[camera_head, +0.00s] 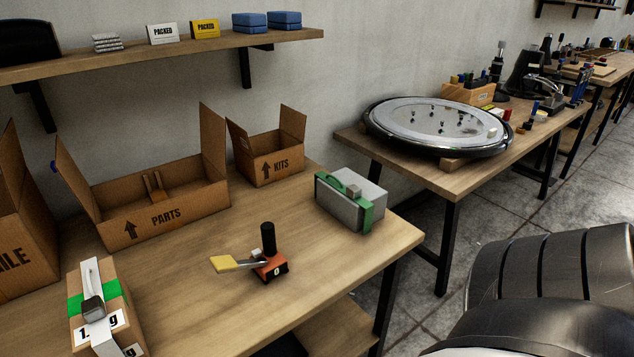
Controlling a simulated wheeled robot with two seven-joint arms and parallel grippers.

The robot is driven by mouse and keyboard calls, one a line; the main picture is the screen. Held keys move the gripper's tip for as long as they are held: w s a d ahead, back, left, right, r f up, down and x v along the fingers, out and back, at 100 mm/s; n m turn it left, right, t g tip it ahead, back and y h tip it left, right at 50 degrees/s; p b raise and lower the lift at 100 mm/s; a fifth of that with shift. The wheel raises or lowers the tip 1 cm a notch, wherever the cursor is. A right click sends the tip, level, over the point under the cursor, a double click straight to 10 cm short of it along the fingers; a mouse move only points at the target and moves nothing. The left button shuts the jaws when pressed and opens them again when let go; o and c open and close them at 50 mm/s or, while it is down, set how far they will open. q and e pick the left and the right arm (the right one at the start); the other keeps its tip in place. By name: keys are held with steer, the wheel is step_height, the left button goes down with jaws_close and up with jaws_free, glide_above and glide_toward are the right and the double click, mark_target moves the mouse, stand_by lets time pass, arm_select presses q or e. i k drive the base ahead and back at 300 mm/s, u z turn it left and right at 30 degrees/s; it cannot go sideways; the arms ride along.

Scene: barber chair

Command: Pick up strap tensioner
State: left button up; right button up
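A small orange tool with an upright black handle, a metal arm and a yellow lever end, which looks like the strap tensioner (271,266), stands on the wooden table (205,290). Its yellow end points left and its black handle stands upright. Nothing touches it, and bare tabletop surrounds it. Neither of my grippers shows in the head view, so I cannot see whether they hold anything.
Left of the tool stands a carton with green tape (113,290). Behind are an open PARTS box (160,213), a KITS box (270,160) and a grey case with green trim (350,200). A shelf (160,52) overhangs the back. A second table (470,180) stands right.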

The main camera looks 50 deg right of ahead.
mark_target(276, 264)
steer(key=z, duration=1.2)
steer(key=k, duration=0.4)
steer(key=z, duration=1.2)
steer(key=i, duration=0.65)
steer(key=u, duration=1.45)
